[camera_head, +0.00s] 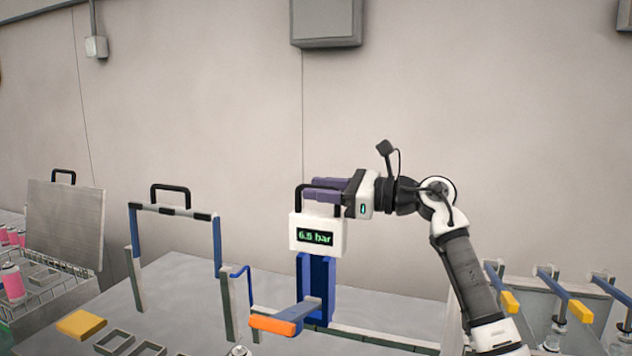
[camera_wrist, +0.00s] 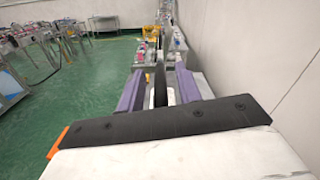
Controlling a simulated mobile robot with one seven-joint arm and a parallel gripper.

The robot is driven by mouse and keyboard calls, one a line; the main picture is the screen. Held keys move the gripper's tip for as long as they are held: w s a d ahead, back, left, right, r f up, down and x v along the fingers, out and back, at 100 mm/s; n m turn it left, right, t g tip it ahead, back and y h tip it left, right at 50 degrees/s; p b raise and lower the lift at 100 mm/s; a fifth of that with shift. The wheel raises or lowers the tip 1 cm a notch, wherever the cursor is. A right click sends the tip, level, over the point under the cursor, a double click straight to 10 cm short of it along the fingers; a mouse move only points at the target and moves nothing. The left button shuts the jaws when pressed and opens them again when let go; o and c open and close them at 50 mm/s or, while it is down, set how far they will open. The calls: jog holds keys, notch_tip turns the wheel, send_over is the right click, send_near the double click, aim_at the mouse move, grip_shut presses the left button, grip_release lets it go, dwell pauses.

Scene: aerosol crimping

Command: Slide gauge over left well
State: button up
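The gauge (camera_head: 317,236) is a white box reading "6.5 bar", with a black handle on top, at the upper end of a blue column (camera_head: 317,275). A lever with an orange end (camera_head: 273,325) sticks out low in front of the column. My gripper (camera_head: 326,190) comes in level from the right, its purple fingers at the gauge's handle. In the wrist view the fingers (camera_wrist: 160,92) stand apart, with a dark upright strip, seemingly the handle, in the gap between them. I cannot tell which opening is the left well.
Two small grey rectangular frames (camera_head: 114,342) and a yellow block (camera_head: 82,324) lie at the table's front left. A blue arch with a black handle (camera_head: 171,197) stands left of the gauge. Blue-and-yellow clamps (camera_head: 568,293) stand at right. A wall is close behind.

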jog(key=shift+w+a, duration=0.2)
jog(key=shift+a, duration=0.4)
grip_shut()
jog(key=shift+a, duration=0.1)
